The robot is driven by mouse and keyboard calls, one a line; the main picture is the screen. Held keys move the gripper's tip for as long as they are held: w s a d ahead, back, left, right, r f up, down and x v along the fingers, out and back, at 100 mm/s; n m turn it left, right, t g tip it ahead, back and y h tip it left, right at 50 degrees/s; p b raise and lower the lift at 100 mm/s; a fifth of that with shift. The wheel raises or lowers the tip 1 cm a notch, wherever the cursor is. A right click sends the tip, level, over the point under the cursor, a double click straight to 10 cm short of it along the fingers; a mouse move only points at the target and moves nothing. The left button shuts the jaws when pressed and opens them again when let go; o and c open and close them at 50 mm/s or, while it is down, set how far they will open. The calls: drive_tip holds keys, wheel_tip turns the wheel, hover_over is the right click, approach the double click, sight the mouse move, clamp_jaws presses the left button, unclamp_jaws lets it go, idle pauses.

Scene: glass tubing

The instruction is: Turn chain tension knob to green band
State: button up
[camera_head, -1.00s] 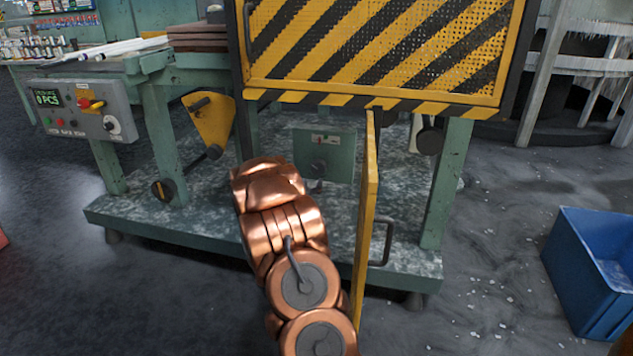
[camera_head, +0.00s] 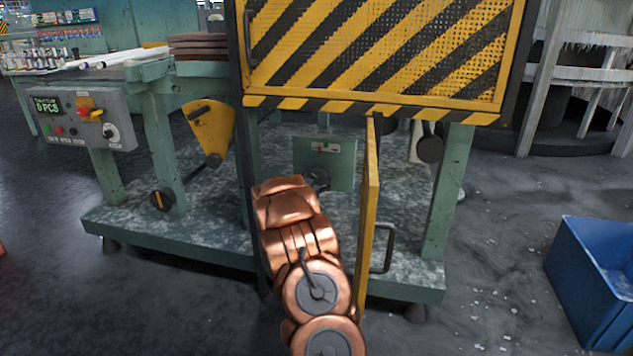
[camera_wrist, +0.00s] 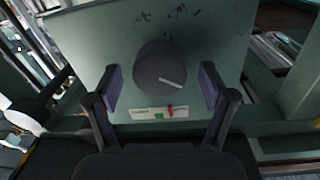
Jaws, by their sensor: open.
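The chain tension knob (camera_wrist: 160,68) is a dark round knob with a pale pointer line on a green panel (camera_wrist: 110,40). In the wrist view it sits between the two open fingers of my gripper (camera_wrist: 162,88), with a gap on each side. Below it, a small white scale (camera_wrist: 150,113) carries a green band (camera_wrist: 158,115) and a red pointer (camera_wrist: 172,110) just right of the green. In the head view the panel (camera_head: 338,155) shows behind my copper arm. The knob's lower part (camera_head: 318,178) is partly hidden by the arm, and my fingers are hidden there.
An open yellow guard door (camera_head: 369,210) with a handle stands just right of my arm. A striped guard (camera_head: 380,55) hangs above. A control box (camera_head: 80,117) is at the left and a blue bin (camera_head: 580,290) at the right.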

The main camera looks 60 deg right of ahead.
drive_tip(key=shift+d, duration=0.15)
drive_tip(key=shift+c, duration=0.4)
drive_tip(key=c, duration=1.1)
drive_tip(key=shift+r+n+p, duration=0.1)
drive_tip(key=shift+n+p, duration=0.2)
drive_tip(key=shift+p, duration=0.2)
